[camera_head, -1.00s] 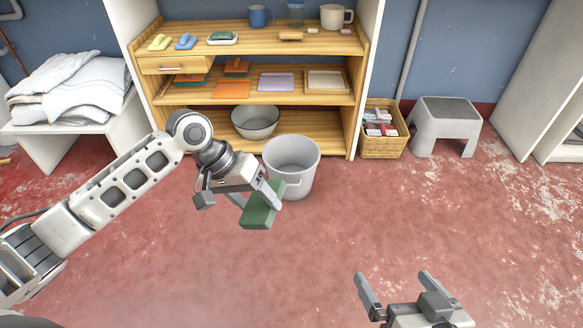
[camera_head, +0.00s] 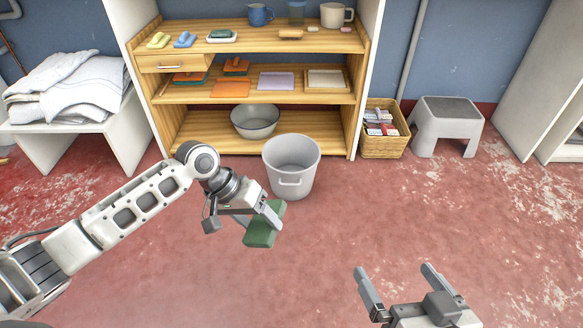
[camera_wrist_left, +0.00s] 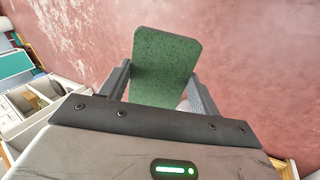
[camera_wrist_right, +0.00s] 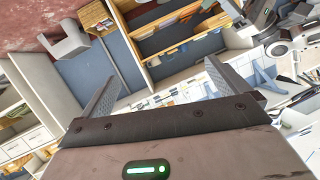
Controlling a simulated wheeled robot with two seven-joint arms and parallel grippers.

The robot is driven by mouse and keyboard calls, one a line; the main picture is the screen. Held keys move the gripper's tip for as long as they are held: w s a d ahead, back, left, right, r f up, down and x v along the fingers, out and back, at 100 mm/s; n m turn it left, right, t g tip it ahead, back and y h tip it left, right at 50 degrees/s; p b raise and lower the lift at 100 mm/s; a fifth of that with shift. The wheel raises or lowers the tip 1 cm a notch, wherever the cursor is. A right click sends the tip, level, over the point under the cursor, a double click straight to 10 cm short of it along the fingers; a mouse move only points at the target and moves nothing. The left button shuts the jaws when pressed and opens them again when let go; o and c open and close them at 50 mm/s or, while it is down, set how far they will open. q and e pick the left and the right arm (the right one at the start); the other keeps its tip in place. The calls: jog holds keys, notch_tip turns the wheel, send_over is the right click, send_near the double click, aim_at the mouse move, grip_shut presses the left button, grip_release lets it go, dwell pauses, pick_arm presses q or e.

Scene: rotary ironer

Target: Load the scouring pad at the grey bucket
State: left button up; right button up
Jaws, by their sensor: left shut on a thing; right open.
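The scouring pad (camera_head: 262,226) is a flat green block. My left gripper (camera_head: 259,222) is shut on it and holds it in the air, left of and in front of the bucket in the head view. In the left wrist view the pad (camera_wrist_left: 166,65) sits between the two fingers. The grey bucket (camera_head: 291,184) stands upright on the red floor, its open top showing an empty-looking inside and a handle on its front. My right gripper (camera_head: 397,282) is open and empty at the lower right, well away from the bucket.
Behind the bucket stands a wooden shelf unit (camera_head: 270,95) with a metal bowl (camera_head: 255,121) on its bottom shelf. A wicker basket (camera_head: 382,146) and a grey step stool (camera_head: 446,124) stand to the right. A white bench with folded cloth (camera_head: 68,88) is at left. Front floor is clear.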

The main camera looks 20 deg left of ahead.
aim_at(259, 233)
pick_arm(q)
notch_tip(259, 233, down, 2)
jog(key=shift+f+b, duration=0.2)
jog(key=shift+b, duration=0.2)
jog(key=shift+f+b, duration=0.5)
jog(key=shift+f, duration=0.85)
notch_tip(259, 233, down, 16)
jog(key=b, duration=0.9)
jog(key=shift+f, duration=0.2)
pick_arm(e)
notch_tip(259, 233, up, 8)
jog(key=w+a+n+t+y, duration=0.1)
jog(key=w+n+t+y, duration=0.1)
jog(key=t+y, duration=0.2)
jog(key=shift+w+r+t+y, duration=0.3)
jog(key=shift+w+t, duration=0.1)
jog(key=shift+t, duration=0.7)
